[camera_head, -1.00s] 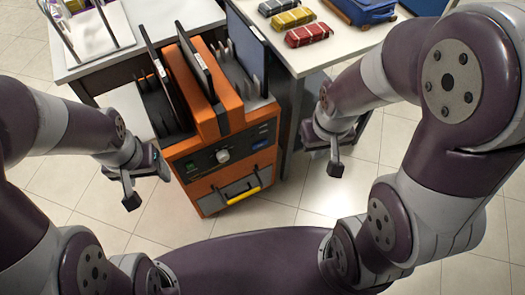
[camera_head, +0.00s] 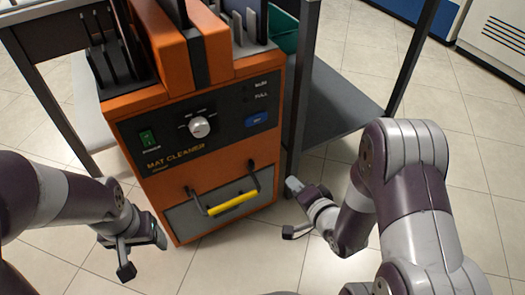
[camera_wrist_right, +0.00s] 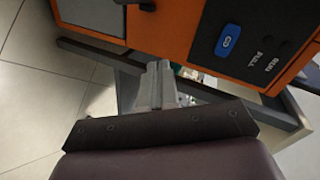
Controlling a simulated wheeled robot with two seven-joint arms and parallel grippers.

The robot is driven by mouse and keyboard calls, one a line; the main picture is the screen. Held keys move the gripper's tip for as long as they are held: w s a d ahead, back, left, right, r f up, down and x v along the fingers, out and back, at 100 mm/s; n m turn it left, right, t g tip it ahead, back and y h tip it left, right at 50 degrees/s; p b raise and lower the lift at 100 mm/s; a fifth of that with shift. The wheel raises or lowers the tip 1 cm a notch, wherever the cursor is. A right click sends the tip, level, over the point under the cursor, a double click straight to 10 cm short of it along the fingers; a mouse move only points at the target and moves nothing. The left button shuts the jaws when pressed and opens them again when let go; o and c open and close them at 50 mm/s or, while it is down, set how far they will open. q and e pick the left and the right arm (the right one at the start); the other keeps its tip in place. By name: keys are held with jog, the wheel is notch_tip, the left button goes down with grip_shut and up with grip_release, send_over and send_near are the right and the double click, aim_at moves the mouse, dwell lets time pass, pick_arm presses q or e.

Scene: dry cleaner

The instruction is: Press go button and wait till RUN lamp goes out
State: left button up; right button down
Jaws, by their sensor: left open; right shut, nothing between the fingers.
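The orange mat cleaner (camera_head: 205,150) stands in front of me. The blue GO button (camera_head: 256,119) is at the right of its dark panel and shows in the right wrist view (camera_wrist_right: 228,40). Above it, the small RUN lamp (camera_head: 246,87) looks dark beside its label. My right gripper (camera_head: 293,184) is shut and empty, right of the machine's lower front, below the button and apart from it. Its closed fingertips (camera_wrist_right: 157,70) show in the right wrist view. My left gripper (camera_head: 158,236) is open and empty, low and left of the drawer.
The panel also has a green power switch (camera_head: 148,138) and a white knob (camera_head: 199,127). A drawer with a yellow handle (camera_head: 232,203) is below. Dark mats stand in slots on top. A table leg (camera_head: 299,90) and lower shelf (camera_head: 340,115) stand close at the right.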

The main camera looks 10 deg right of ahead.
aim_at(257, 120)
pick_arm(q)
jog(key=shift+r, duration=0.4)
pick_arm(e)
notch_tip(257, 120, up, 8)
jog(key=w+a+m+t+y, duration=0.1)
jog(key=m+t+y, duration=0.1)
jog(key=m+t, duration=0.1)
jog(key=shift+f+m+t, duration=0.25)
jog(key=shift+m+t, duration=0.05)
jog(key=shift+a, duration=0.1)
jog(key=b+x, duration=0.2)
jog(key=x, duration=0.2)
jog(key=b+x, duration=0.2)
jog(key=x, duration=0.2)
jog(key=b+x, duration=0.2)
jog(key=x, duration=0.3)
jog(key=shift+f+b, duration=0.3)
jog(key=shift+b, duration=0.05)
jog(key=shift+w+a+r, duration=0.15)
jog(key=shift+w+r, duration=0.05)
jog(key=shift+w, duration=0.35)
pick_arm(q)
notch_tip(257, 120, down, 7)
